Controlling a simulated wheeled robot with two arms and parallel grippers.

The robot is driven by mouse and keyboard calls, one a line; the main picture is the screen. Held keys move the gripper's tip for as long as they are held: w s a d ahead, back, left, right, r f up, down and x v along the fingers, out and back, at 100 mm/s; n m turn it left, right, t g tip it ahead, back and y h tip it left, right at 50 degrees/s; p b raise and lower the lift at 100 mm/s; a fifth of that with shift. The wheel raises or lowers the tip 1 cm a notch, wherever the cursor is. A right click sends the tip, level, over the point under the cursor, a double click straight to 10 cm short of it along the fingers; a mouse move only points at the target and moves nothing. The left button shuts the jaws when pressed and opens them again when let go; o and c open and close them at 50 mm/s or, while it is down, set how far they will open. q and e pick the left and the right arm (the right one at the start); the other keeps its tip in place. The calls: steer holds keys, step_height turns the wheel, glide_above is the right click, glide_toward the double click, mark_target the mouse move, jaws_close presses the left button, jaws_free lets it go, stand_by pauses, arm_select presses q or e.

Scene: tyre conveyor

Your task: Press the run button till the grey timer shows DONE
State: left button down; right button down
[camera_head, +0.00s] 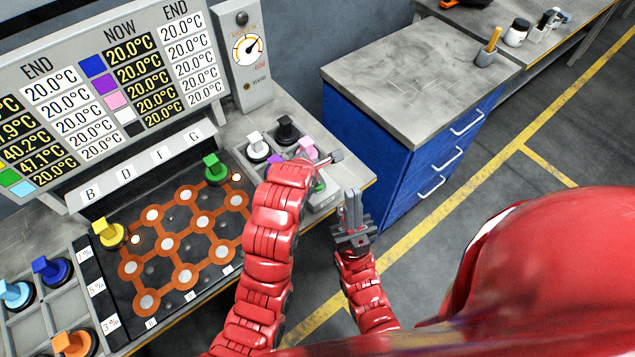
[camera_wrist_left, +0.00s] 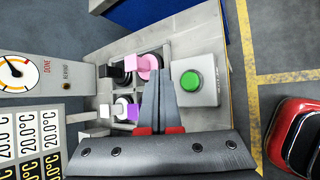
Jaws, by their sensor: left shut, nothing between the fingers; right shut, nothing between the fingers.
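The grey timer (camera_head: 242,82) stands beside the board, with a round white dial (camera_head: 247,49). Its dial also shows in the left wrist view (camera_wrist_left: 16,73), with red DONE lettering beside it; I cannot read the needle exactly. The green run button (camera_wrist_left: 191,81) sits on a grey box (camera_wrist_left: 208,97). In the head view, my left arm partly hides the button (camera_head: 320,186). My left gripper (camera_wrist_left: 160,72) is shut and empty, its tips beside the button; whether they touch anything is unclear. My right gripper (camera_head: 352,192) is shut, empty, and points up past the bench edge.
A tray of coloured-handled pieces, including a black one (camera_head: 287,131) and a pink one (camera_wrist_left: 149,64), lies beside the button box. The orange-track board (camera_head: 190,245) is left of my left arm. A blue cabinet (camera_head: 385,165) stands to the right.

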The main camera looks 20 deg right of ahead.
arm_select(q)
step_height(320, 180, down, 5)
steer(key=shift+f+b, duration=0.1)
steer(key=shift+b, duration=0.5)
steer(key=shift+f+b, duration=0.3)
steer(key=shift+f, duration=0.3)
stand_by(1.1)
steer(key=shift+w+f+b, duration=0.1)
steer(key=shift+f+b, duration=0.25)
steer(key=shift+b, duration=0.1)
steer(key=shift+f+b, duration=0.45)
steer(key=shift+f, duration=0.2)
stand_by(0.6)
steer(key=shift+r, duration=1.05)
steer(key=shift+r, duration=0.1)
